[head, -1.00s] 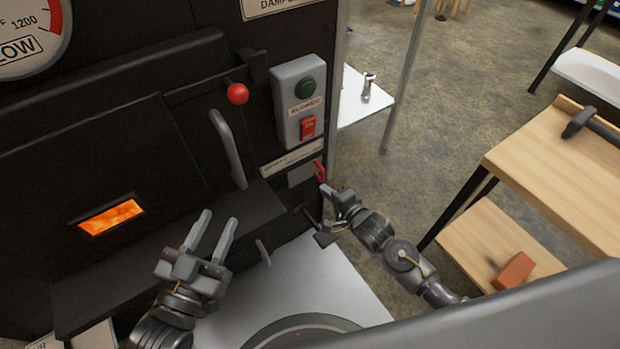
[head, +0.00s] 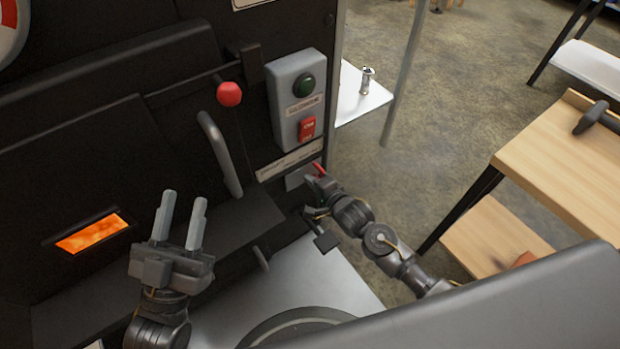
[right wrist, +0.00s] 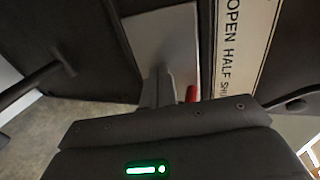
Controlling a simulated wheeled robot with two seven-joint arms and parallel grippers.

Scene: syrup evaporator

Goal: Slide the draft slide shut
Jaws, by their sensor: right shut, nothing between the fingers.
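The draft slide is a grey metal plate (head: 298,176) low on the black front, below a white label strip (head: 290,160). Its red handle (head: 319,169) is at the plate's right end, partly hidden by my right gripper. My right gripper (head: 312,181) is shut and empty, at the handle and in front of the plate. In the right wrist view the shut fingers (right wrist: 158,88) lie over the plate (right wrist: 170,40), beside the red handle (right wrist: 192,94). I cannot tell whether they touch it. My left gripper (head: 183,203) is open and empty, before the dark ledge.
A grey switch box (head: 297,100) with green and red buttons is above the slide. A red-knobbed lever (head: 229,94) and a grey bar handle (head: 220,152) are to its left. A glowing window (head: 92,233) is further left. A wooden table (head: 560,150) stands right.

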